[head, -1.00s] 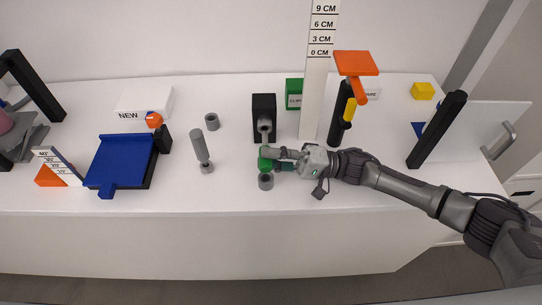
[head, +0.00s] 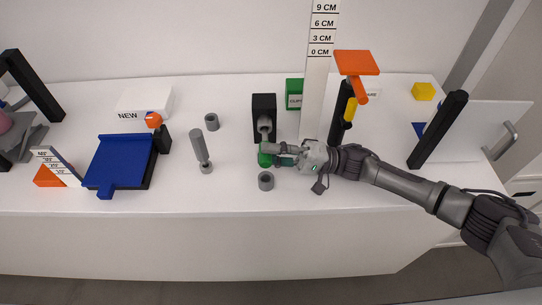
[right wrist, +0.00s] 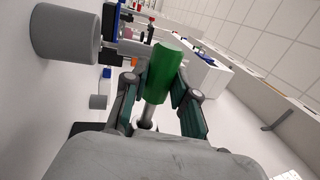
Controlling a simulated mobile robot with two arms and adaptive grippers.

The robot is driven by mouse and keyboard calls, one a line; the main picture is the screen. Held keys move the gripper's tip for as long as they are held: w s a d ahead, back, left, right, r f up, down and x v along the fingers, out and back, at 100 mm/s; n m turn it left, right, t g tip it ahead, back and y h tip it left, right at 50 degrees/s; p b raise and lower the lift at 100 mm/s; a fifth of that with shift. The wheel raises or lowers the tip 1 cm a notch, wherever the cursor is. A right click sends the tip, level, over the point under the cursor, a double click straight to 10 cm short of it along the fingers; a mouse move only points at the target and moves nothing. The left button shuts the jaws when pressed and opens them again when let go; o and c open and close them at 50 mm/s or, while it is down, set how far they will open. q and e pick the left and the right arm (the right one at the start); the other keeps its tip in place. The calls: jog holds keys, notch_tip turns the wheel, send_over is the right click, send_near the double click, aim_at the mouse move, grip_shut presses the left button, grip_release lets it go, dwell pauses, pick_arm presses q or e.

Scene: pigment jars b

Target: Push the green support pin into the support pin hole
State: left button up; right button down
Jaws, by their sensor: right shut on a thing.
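The green support pin (head: 265,158) is in my right gripper (head: 270,155), just in front of the black block (head: 264,103). A grey round socket (head: 264,126) sticks out of the block's front. In the right wrist view, the pin's green handle (right wrist: 161,72) lies between the fingers, and its metal shaft (right wrist: 148,113) points toward a metal ring at the bottom. The gripper body hides part of that area, so I cannot tell whether the shaft tip is in the hole. My left gripper does not show.
A white scale post (head: 318,90) and an orange-topped stand (head: 356,63) are to the right. A grey pin (head: 200,150) and blue tray (head: 121,163) are to the left.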

jog(key=shift+w+b, duration=0.85)
jog(key=shift+w, duration=0.4)
dwell(0.3)
jog(key=c, duration=1.2)
grip_release()
jog(key=shift+r, duration=0.1)
jog(key=shift+c, duration=0.2)
jog(key=o, duration=0.4)
jog(key=shift+w, duration=0.15)
